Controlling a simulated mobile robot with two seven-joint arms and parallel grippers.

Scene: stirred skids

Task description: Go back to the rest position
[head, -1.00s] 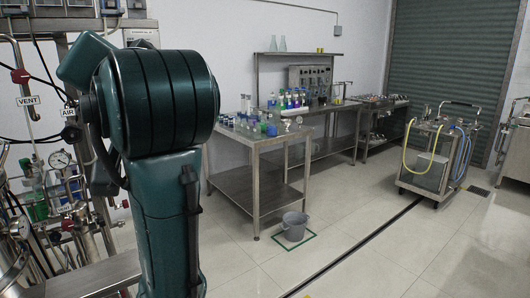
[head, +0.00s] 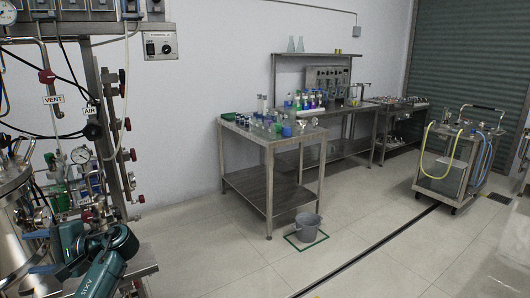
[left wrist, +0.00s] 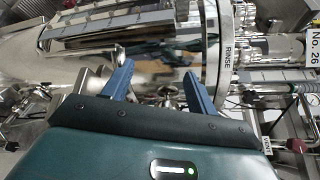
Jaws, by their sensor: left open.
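My left arm, teal, is low at the bottom left of the head view, in front of the steel skid. Its left gripper (left wrist: 157,84) shows in the left wrist view with two blue fingers apart and nothing between them. Beyond the fingers is a shiny steel vessel (left wrist: 215,45) with a RINSE label on its rim. I cannot tell the exact gap between fingers and vessel. My right gripper is in neither current view.
The skid (head: 107,110) with VENT and AIR labels, valves and gauge stands close at the left. A steel table (head: 268,186) with bottles stands at the middle, a grey bucket (head: 307,227) beside it. A hose cart (head: 447,165) is at the right. The front floor is clear.

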